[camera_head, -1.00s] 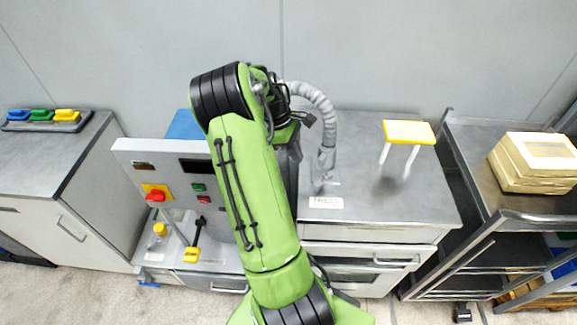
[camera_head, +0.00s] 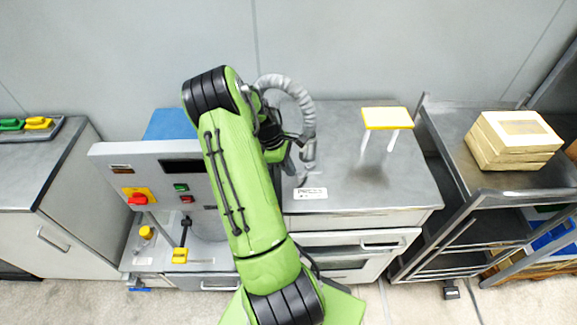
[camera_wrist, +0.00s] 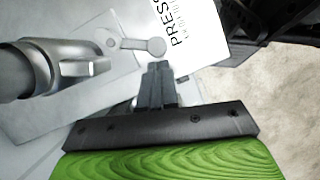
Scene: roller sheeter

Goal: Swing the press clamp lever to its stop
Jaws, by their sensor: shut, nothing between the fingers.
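In the wrist view, a grey lever (camera_wrist: 133,43) with a rounded end lies over a flat metal plate (camera_wrist: 75,100), next to a white label (camera_wrist: 193,32) reading PRESS. I take it to be the press clamp lever. My gripper (camera_wrist: 158,68) is shut and empty. Its fingertips are just below the lever's rounded end in the picture; I cannot tell whether they touch it. In the head view, the PRESS label (camera_head: 310,193) shows on the grey worktop (camera_head: 400,195). My green arm hides my gripper, and I cannot make out the lever there.
A grey corrugated hose (camera_head: 302,102) arches down beside my arm to the worktop. A yellow-topped stand (camera_head: 387,118) is at its right. A control panel (camera_head: 165,165) with a red knob stands left. A rack (camera_head: 485,185) with boxes (camera_head: 514,140) is right.

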